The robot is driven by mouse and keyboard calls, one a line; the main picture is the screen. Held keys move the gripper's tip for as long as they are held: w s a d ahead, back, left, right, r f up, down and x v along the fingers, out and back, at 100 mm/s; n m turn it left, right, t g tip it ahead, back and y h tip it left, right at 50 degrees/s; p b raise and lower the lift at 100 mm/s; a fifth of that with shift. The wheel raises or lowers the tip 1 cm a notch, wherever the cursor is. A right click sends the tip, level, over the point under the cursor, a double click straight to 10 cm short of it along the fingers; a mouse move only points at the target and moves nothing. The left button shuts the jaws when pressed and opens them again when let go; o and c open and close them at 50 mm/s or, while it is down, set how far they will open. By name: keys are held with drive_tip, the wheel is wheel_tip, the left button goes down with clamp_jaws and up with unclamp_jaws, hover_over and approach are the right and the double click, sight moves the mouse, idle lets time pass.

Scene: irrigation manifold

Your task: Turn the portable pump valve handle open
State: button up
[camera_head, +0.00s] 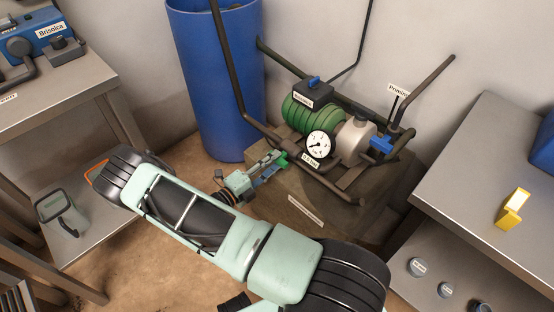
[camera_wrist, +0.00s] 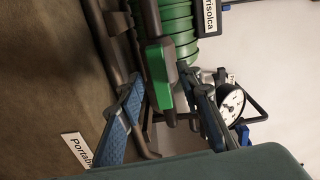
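The portable pump (camera_head: 312,112) has a green ribbed motor, a white dial gauge (camera_head: 318,145) and dark pipes. A green handle (camera_head: 283,159) sits at its left front. It also shows in the wrist view as a green block (camera_wrist: 159,68), with a metal stem beside it. A blue handle (camera_head: 381,145) is on the pump's right side. My gripper (camera_head: 268,166) is at the pump's left front, close to the green handle. In the wrist view my gripper (camera_wrist: 163,82) is open, its fingertips on either side of the green handle's lower end. I cannot tell whether they touch it.
A blue barrel (camera_head: 215,85) stands behind my gripper. Pipes surround the pump, which sits on a brown block (camera_head: 300,190). A metal table (camera_head: 490,180) with a yellow item (camera_head: 512,208) is on the right. A workbench (camera_head: 60,95) is on the left.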

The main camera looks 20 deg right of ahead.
drive_tip(key=v, duration=1)
drive_tip(key=shift+r, duration=0.1)
